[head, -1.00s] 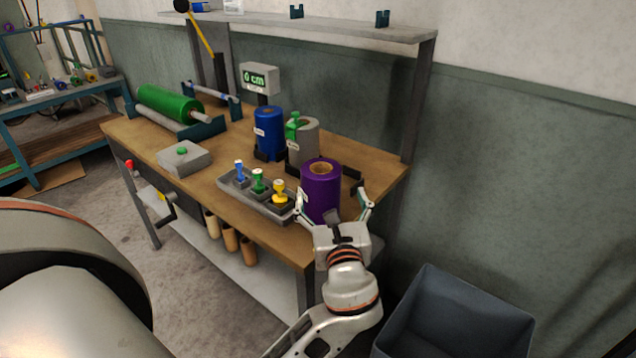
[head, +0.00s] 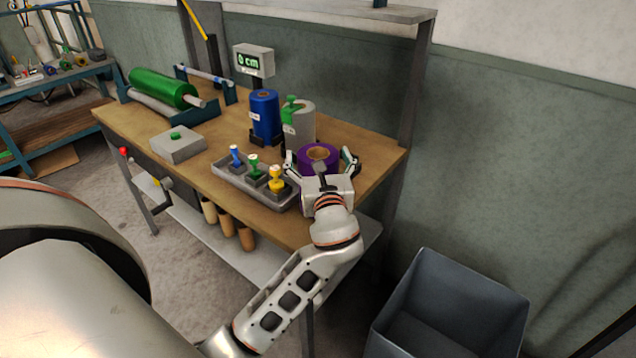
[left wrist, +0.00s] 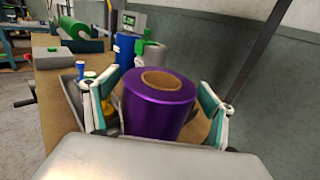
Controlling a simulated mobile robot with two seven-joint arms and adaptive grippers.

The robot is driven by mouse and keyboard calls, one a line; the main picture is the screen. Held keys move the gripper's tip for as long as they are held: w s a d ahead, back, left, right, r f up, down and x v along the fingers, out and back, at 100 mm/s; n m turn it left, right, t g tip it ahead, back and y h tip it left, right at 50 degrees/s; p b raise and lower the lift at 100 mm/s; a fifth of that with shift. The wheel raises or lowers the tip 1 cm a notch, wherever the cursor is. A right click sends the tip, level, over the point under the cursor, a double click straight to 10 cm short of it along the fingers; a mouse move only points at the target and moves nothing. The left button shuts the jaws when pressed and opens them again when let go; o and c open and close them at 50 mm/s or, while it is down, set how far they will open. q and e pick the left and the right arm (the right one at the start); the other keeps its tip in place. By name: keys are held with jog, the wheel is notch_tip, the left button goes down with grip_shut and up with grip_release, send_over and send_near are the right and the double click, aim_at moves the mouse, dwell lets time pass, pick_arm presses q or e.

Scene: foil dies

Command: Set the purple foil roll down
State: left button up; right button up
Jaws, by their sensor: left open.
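The purple foil roll (head: 318,150) stands upright at the right end of the workbench, its pale core facing up. In the head view my left gripper (head: 320,163) is in front of it and hides its lower part. In the left wrist view the purple roll (left wrist: 158,112) sits between the two spread fingers of the left gripper (left wrist: 160,108), which is open. The left finger is very close to the roll, and I cannot tell if it touches. A gap shows on the right. The roll's base is hidden. My right gripper is not in view.
The blue roll (head: 264,117) and grey roll (head: 299,128) stand behind on the workbench (head: 215,180). A grey tray (head: 228,172) with blue, green and yellow stamps is just left of the gripper. A grey bin (head: 440,300) stands on the floor at right.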

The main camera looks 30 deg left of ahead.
pick_arm(q)
jog(key=c, duration=1.7)
jog(key=shift+r, duration=0.1)
jog(key=c, duration=0.5)
jog(key=shift+r, duration=0.1)
